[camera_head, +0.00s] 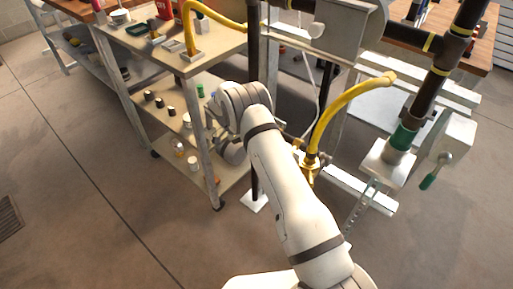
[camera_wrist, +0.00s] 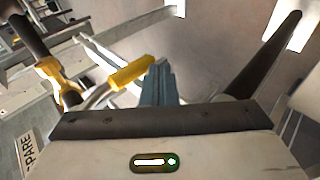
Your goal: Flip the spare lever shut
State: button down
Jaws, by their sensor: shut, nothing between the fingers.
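The spare lever (camera_wrist: 132,72) has a yellow grip on a bare metal arm and shows in the middle of the wrist view. Its arm runs left to a brass valve (camera_wrist: 68,86), also seen in the head view (camera_head: 308,167). A white "SPARE" label (camera_wrist: 42,152) is at the lower left of the wrist view. My gripper (camera_wrist: 158,68) is shut and empty, its blue-grey fingers at the grip's right end. I cannot tell whether they touch it. In the head view my arm hides the fingers.
A yellow hose (camera_head: 340,105) rises from the brass valve. A dark vertical pipe (camera_wrist: 264,56) stands right of my gripper. A shelf cart (camera_head: 150,85) with small jars is at the left. A box with a green-handled lever (camera_head: 430,179) is at the right. Open floor lies in front.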

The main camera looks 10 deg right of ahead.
jog(key=shift+f, duration=0.2)
notch_tip(320, 180, up, 10)
jog(key=p, duration=0.2)
dwell(0.4)
jog(key=shift+r, duration=0.1)
jog(key=shift+s, duration=0.1)
